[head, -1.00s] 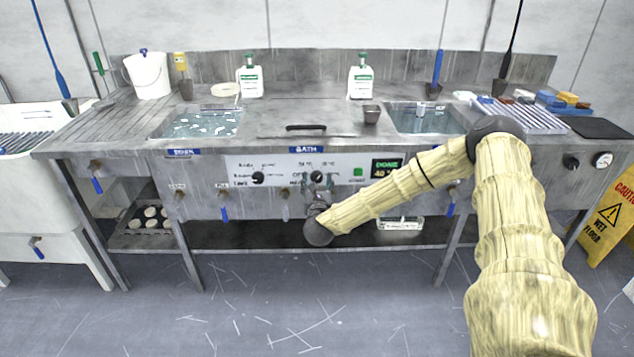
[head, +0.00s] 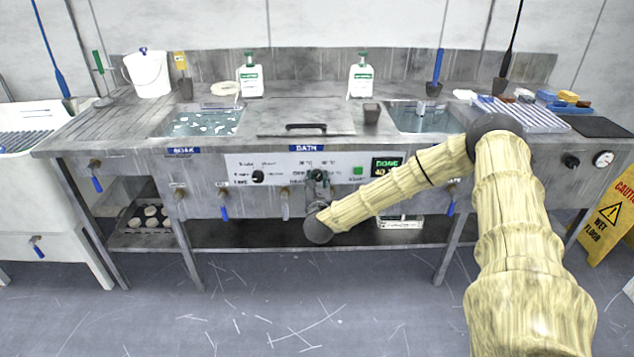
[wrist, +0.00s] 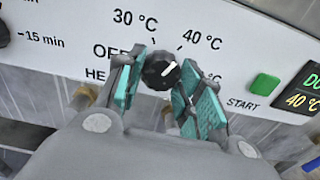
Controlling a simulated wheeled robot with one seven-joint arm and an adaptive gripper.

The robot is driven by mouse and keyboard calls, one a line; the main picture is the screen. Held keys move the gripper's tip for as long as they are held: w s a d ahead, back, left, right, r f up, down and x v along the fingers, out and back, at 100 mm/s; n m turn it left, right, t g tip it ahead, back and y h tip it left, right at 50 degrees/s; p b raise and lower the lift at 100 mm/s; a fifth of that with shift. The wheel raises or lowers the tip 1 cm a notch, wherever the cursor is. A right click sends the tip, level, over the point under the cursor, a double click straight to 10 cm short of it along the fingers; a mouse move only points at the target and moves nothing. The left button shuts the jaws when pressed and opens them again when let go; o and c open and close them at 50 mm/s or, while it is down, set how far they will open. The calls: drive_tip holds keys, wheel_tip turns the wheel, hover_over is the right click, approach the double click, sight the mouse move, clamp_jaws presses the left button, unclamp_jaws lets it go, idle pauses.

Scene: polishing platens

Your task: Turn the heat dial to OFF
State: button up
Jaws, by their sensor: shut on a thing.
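The heat dial (wrist: 161,71) is a round black knob with a white pointer mark on the white panel. In the wrist view its mark points up and right, toward the 40 °C label (wrist: 203,40). The OFF label (wrist: 108,51) is to the dial's left, partly covered by a finger. 30 °C (wrist: 136,18) is above, and another °C label at right is mostly hidden. My gripper (wrist: 163,78) has its teal-padded fingers on both sides of the dial, shut on it. In the head view my gripper (head: 318,184) is at the panel, below the BATH label (head: 307,148).
A second black dial (head: 258,177) is to the left on the panel. The green START button (wrist: 265,85) and a display (wrist: 304,95) reading 40 °C are to the right. Taps with blue handles (head: 224,212) hang below. A lid with a black handle (head: 306,127) lies above.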

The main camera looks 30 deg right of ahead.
drive_tip(key=n+b, duration=0.1)
drive_tip(key=n, duration=0.1)
drive_tip(key=shift+n, duration=0.3)
drive_tip(key=n+b, duration=0.1)
drive_tip(key=n, duration=0.2)
drive_tip(key=shift+n, duration=0.3)
drive_tip(key=n, duration=0.3)
drive_tip(key=shift+r+n+b, duration=0.1)
drive_tip(key=shift+n+b, duration=0.2)
drive_tip(key=n, duration=0.3)
drive_tip(key=shift+n, duration=0.3)
drive_tip(key=n+p, duration=0.1)
drive_tip(key=n, duration=0.4)
drive_tip(key=shift+s+r, duration=0.1)
drive_tip(key=shift+n+p, duration=0.6)
drive_tip(key=shift+n, duration=1.9)
drive_tip(key=o, duration=1)
drive_tip(key=shift+o, duration=0.2)
